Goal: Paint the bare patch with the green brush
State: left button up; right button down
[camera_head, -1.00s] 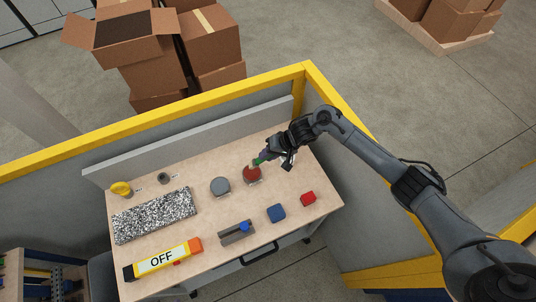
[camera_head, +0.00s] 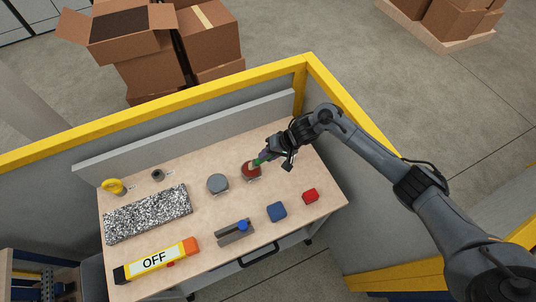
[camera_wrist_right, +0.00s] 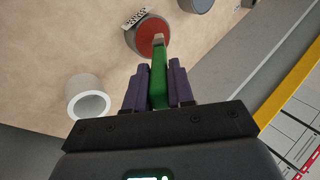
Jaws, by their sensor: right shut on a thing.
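My right gripper (camera_head: 275,154) is shut on the green brush (camera_head: 263,156), above the far right part of the bench. In the wrist view the brush (camera_wrist_right: 158,82) stands between the purple fingers of the gripper (camera_wrist_right: 158,70), its pale tip over the red face of a round thing (camera_wrist_right: 143,38). I cannot tell whether the tip touches it. In the head view this red round thing (camera_head: 251,172) sits right of a grey round thing (camera_head: 218,183). I cannot make out a bare patch for certain. My left gripper is not in view.
The bench (camera_head: 190,222) also holds a speckled slab (camera_head: 148,213), an OFF bar (camera_head: 156,261), a yellow item (camera_head: 113,186), a blue block (camera_head: 277,211) and a red block (camera_head: 310,196). A white ring-shaped thing (camera_wrist_right: 88,101) is near the gripper. A yellow-topped partition (camera_head: 150,110) runs behind.

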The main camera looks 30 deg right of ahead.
jog(key=shift+f, duration=0.2)
dwell(0.6)
jog(key=shift+f, duration=0.35)
dwell(0.9)
dwell(0.8)
jog(key=shift+f+p, duration=0.15)
jog(key=shift+p, duration=0.3)
dwell(0.5)
dwell(0.5)
